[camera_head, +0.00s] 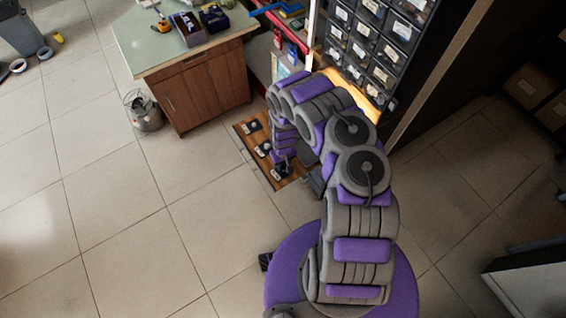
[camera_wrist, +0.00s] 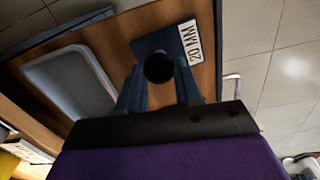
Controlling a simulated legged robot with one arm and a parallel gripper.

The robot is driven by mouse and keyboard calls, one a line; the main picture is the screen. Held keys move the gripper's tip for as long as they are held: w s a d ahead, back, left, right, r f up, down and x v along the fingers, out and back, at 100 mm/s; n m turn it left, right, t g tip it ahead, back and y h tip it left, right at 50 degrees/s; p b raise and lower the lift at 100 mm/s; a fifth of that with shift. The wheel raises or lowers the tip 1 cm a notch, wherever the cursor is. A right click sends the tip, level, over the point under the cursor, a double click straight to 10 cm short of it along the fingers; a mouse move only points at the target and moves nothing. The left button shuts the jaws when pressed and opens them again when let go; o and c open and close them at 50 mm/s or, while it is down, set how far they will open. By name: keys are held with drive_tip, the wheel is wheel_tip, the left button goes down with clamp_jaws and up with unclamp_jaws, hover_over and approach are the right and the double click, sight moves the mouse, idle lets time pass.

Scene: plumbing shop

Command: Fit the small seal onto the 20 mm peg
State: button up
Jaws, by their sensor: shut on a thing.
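In the wrist view a black round piece, which I take for the small seal (camera_wrist: 159,67), sits between the two fingers of my gripper (camera_wrist: 157,82). The gripper is shut on it. Directly behind it is a dark square base with a white "20 MM" label (camera_wrist: 188,42). The 20 mm peg itself is hidden by the seal. I cannot tell whether the seal is around the peg or above it. In the head view my gripper (camera_head: 284,165) is over the near end of the wooden board (camera_head: 288,181).
A grey tray (camera_wrist: 68,82) lies on the board beside the gripper in the wrist view. A wooden cabinet (camera_head: 205,88) and a metal bucket (camera_head: 145,110) stand beyond the board. Drawer bins (camera_head: 360,45) rise behind my arm.

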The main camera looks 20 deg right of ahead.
drive_tip(key=shift+r+p, duration=0.85)
idle(1.1)
drive_tip(key=o, duration=0.7)
wheel_tip(320, 180, up, 11)
drive_tip(key=p, duration=1.1)
idle(0.3)
